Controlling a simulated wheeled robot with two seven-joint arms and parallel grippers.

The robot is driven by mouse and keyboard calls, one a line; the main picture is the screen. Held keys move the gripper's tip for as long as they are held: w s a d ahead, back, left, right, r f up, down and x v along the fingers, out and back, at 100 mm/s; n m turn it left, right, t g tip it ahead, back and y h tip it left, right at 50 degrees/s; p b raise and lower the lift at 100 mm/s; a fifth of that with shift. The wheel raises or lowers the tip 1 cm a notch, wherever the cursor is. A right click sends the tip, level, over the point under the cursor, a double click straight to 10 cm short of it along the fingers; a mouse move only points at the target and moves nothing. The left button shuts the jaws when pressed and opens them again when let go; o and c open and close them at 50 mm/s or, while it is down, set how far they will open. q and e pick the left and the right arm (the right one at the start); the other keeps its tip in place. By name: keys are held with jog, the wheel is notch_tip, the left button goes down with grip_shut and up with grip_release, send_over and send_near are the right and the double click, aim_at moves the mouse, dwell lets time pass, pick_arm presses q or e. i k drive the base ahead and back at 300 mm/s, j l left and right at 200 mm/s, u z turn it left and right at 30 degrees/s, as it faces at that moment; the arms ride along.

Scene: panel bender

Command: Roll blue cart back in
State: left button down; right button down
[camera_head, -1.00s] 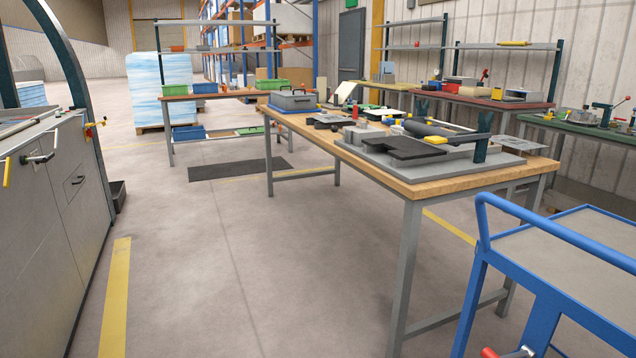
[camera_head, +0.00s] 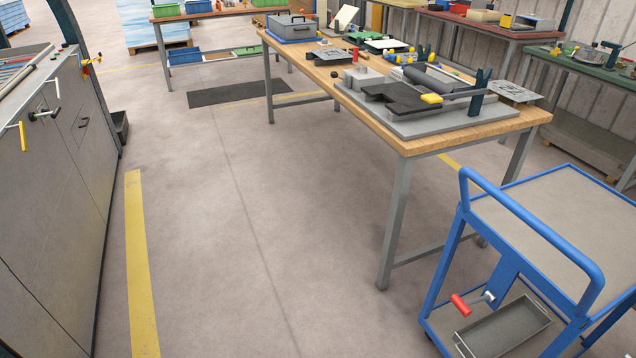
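The blue cart (camera_head: 468,232) stands at the lower right in the head view, beside the near end of the wooden workbench. It has a blue tube frame, a raised push handle on its left side and a grey top shelf (camera_head: 560,215). A lever with a red grip (camera_head: 461,305) sticks out below the top. A grey metal tray (camera_head: 503,330) lies on the lower shelf. The cart's bottom and right side are cut off by the frame. Neither of my grippers is in view.
The wooden workbench (camera_head: 465,139) with grey fixtures stands in the middle right. A grey machine cabinet (camera_head: 50,200) lines the left, with a yellow floor line (camera_head: 138,260) beside it. The concrete floor between cabinet and bench is clear. A dark mat (camera_head: 235,93) lies farther back.

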aim_at(571, 235)
jog(key=z, duration=1.4)
